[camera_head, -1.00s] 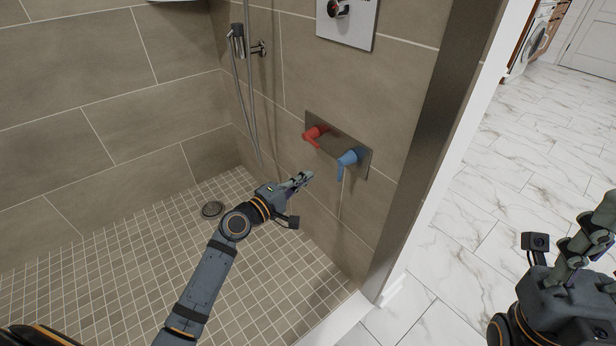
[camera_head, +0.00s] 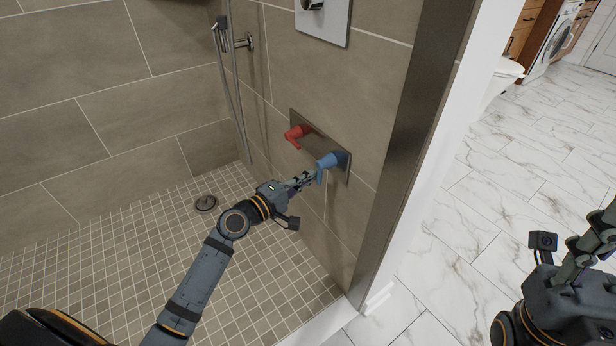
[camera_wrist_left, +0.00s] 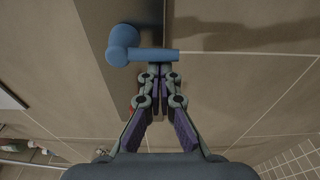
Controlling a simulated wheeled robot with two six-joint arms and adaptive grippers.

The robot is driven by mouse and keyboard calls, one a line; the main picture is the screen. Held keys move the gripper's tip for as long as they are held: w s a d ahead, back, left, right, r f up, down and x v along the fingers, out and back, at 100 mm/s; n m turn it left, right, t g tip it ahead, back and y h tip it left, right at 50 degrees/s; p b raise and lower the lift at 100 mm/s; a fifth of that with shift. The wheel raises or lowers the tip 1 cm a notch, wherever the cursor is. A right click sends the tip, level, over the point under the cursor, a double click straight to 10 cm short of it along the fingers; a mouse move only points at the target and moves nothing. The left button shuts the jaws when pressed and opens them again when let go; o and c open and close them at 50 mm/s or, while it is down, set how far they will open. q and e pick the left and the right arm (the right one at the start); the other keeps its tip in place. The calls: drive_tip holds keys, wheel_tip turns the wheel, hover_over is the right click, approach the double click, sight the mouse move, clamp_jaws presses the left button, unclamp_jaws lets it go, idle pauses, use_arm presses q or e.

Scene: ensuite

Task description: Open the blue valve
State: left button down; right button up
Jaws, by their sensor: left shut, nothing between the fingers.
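The blue valve (camera_head: 328,162) sits on the right part of a metal plate (camera_head: 318,140) on the shower wall, its lever hanging down. My left gripper (camera_head: 306,181) is shut and empty, its fingertips right by the lever. In the left wrist view the blue valve (camera_wrist_left: 123,43) has its lever stretching right, just beyond the tips of my left gripper (camera_wrist_left: 157,72). I cannot tell whether they touch. My right gripper (camera_head: 592,236) is at the right edge, partly cut off, far from the valve.
A red valve (camera_head: 298,133) is left of the blue one on the same plate. A shower hose (camera_head: 234,95) hangs on the left. A metal-edged wall end (camera_head: 400,150) stands to the right.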

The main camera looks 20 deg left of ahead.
use_arm(q)
drive_tip(key=shift+d+n+p, duration=0.1)
drive_tip(key=shift+n+p, duration=0.3)
drive_tip(key=shift+p, duration=0.1)
